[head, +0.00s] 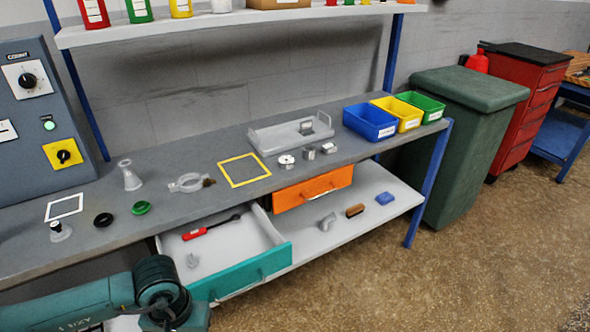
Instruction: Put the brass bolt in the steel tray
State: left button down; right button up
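The steel tray is a shallow grey tray (268,145) on the bench, left of the coloured bins. A small grey metal piece (306,127) is in it. I cannot make out a brass bolt for certain. Part of my arm shows at the bottom left, but neither gripper is in view.
A teal-fronted drawer (245,274) stands open, holding a red-handled tool (205,228). An orange-fronted drawer (312,187) is beside it. Blue (370,122), yellow (398,113) and green (424,107) bins stand at the bench's right. Several small metal parts lie before the tray.

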aim_at(274, 142)
jog(key=i+l+u, duration=0.1)
jog(key=l, duration=0.25)
jog(key=i+l, duration=0.25)
jog(key=i+l+u, duration=0.15)
jog(key=l, duration=0.3)
jog(key=i+l, duration=0.1)
jog(key=l, duration=0.3)
jog(key=i+l+u, duration=0.15)
jog(key=l, duration=0.2)
